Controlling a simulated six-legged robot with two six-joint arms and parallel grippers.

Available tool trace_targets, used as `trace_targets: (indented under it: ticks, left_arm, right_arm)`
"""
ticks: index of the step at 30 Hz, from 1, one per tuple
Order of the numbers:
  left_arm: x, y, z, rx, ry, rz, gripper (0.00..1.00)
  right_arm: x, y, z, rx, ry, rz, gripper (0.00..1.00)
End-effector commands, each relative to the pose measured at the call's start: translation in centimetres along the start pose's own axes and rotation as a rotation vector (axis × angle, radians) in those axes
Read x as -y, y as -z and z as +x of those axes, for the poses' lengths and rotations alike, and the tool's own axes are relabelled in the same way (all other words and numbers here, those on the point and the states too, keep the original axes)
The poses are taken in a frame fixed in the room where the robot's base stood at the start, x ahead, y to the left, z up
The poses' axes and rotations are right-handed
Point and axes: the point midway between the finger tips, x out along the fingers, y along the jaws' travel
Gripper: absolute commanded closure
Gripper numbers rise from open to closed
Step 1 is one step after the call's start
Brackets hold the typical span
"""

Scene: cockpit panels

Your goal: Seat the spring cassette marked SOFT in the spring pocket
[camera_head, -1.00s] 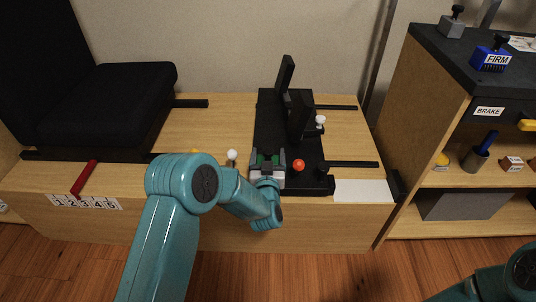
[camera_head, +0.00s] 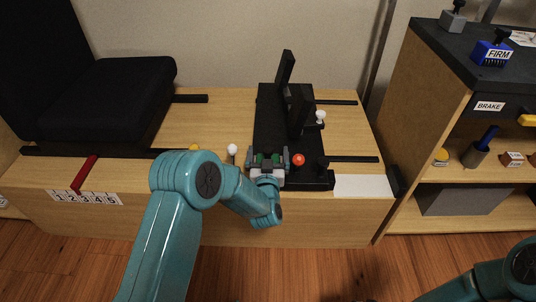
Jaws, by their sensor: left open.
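A green part (camera_head: 268,160), partly hidden, sits low on the black pedal base (camera_head: 268,108), near its front left. No SOFT marking can be read on it. My left gripper (camera_head: 268,158) is open, with one finger on each side of the green part. Whether the green part is fully down in a pocket cannot be told, as the gripper covers that spot. A blue cassette marked FIRM (camera_head: 492,54) stands on the dark cabinet top at the right. My right gripper is out of view; only part of that arm shows at the lower right.
An orange-red knob (camera_head: 299,160) is close to the right of my left gripper, and a white knob (camera_head: 232,150) is to its left. Upright black pedals (camera_head: 300,108) stand behind. A grey block (camera_head: 453,21) is on the cabinet top. The black seat (camera_head: 110,95) fills the left.

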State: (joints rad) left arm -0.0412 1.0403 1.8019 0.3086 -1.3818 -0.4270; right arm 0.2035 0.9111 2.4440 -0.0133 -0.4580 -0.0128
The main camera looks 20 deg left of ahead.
Motion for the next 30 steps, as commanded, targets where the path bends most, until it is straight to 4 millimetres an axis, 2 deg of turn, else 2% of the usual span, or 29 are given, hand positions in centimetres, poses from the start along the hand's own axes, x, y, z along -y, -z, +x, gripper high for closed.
trace_targets:
  ticks: [6,9,15,20,30]
  left_arm:
    - [0.0,3.3,0.0,-0.005,0.000,-0.001,0.00]
    - [0.0,5.6,0.1,-0.002,-0.001,-0.001,0.00]
    - [0.0,8.2,0.1,0.000,0.000,0.000,0.00]
    - [-0.1,8.9,0.1,0.000,0.000,0.000,0.00]
    - [-0.1,8.9,0.1,-0.001,0.000,0.000,0.00]
  right_arm:
    - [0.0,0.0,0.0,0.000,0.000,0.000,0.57]
    - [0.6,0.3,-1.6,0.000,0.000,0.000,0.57]
    - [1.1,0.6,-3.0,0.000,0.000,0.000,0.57]
    - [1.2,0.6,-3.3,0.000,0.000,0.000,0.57]
    - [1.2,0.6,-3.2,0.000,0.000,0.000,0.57]
